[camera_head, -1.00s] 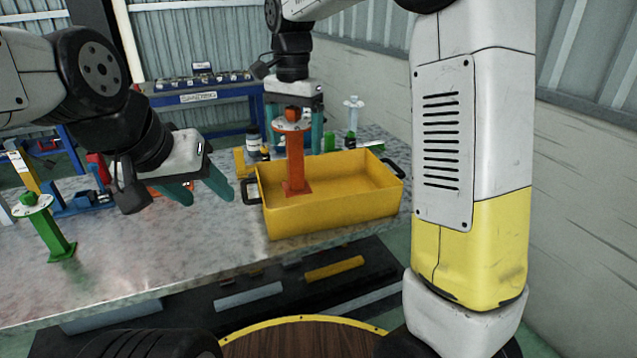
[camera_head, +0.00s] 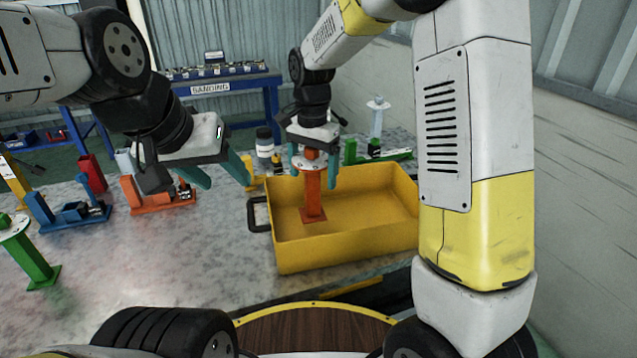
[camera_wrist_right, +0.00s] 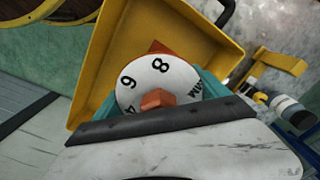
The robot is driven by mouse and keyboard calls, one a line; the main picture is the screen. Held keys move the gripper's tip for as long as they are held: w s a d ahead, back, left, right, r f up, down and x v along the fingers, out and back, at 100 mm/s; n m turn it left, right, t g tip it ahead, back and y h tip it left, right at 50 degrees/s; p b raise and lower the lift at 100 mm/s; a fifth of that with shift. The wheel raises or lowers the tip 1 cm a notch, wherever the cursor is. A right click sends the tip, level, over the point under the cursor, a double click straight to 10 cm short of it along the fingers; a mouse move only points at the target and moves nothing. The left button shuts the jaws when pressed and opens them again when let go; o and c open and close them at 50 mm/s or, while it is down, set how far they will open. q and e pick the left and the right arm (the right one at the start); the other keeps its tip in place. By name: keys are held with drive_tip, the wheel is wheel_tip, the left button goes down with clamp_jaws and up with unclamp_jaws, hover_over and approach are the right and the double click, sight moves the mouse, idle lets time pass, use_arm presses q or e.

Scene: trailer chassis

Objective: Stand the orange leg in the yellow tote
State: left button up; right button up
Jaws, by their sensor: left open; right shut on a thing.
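The orange leg (camera_head: 313,188) stands upright, with a square foot and a white numbered disc (camera_wrist_right: 158,82) near its top. My right gripper (camera_head: 314,165) is shut on the leg's top from above. The leg's foot is inside the yellow tote (camera_head: 345,252), towards its left side; I cannot tell whether it touches the floor. The wrist view looks down on the disc, with the tote (camera_wrist_right: 88,75) around it. My left gripper (camera_head: 222,178) is open and empty, above the table left of the tote.
A green leg (camera_head: 30,252) stands at the table's left. Blue (camera_head: 70,210) and orange (camera_head: 158,198) fixtures stand left of the tote. A pale leg (camera_head: 377,122), a green fixture (camera_head: 385,155) and a bottle (camera_head: 264,142) are behind it. The tote's right part is empty.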

sight(313, 189)
drive_tip(key=shift+f, duration=2.55)
drive_tip(key=o, duration=1.7)
wheel_tip(313, 189, up, 12)
drive_tip(key=shift+f, duration=0.1)
drive_tip(key=s+d+r+n+t+y, duration=0.1)
drive_tip(key=s+d+r+n+t, duration=0.1)
drive_tip(key=s+d, duration=0.5)
drive_tip(key=s+d+r+n+t+y, duration=0.1)
drive_tip(key=s+d+r+n+t, duration=0.2)
drive_tip(key=s, duration=1)
drive_tip(key=d+n+t, duration=0.1)
drive_tip(key=d+n, duration=0.1)
drive_tip(key=d, duration=0.1)
drive_tip(key=shift+s+d+r, duration=0.2)
drive_tip(key=shift+d+r, duration=0.1)
drive_tip(key=shift+d, duration=0.1)
